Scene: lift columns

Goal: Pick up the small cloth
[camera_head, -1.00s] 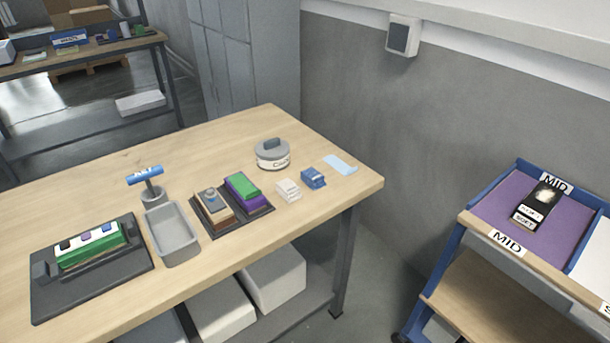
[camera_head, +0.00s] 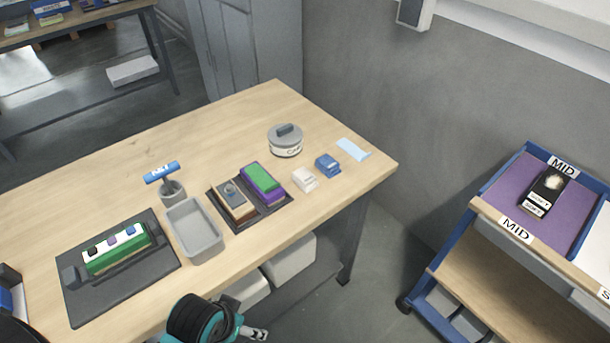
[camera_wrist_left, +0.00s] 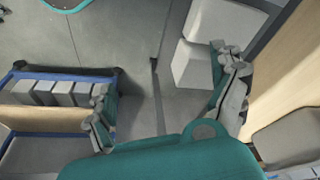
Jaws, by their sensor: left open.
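The small cloth (camera_head: 353,149) is light blue and lies flat at the far right corner of the wooden table, just right of a blue box. My left gripper (camera_head: 257,334) is at the bottom of the head view, in front of the table's front edge and well short of the cloth. The cloth does not show in that view. My right gripper is not in view.
The table (camera_head: 330,232) also holds a round grey-lidded tin (camera_head: 286,141), a blue box (camera_head: 327,165), a white block (camera_head: 305,179), a dark tray (camera_head: 278,214), a grey bin (camera_head: 194,232) and a stamp-like tool (camera_head: 163,173). A cart (camera_head: 480,205) stands at the right, across a floor gap.

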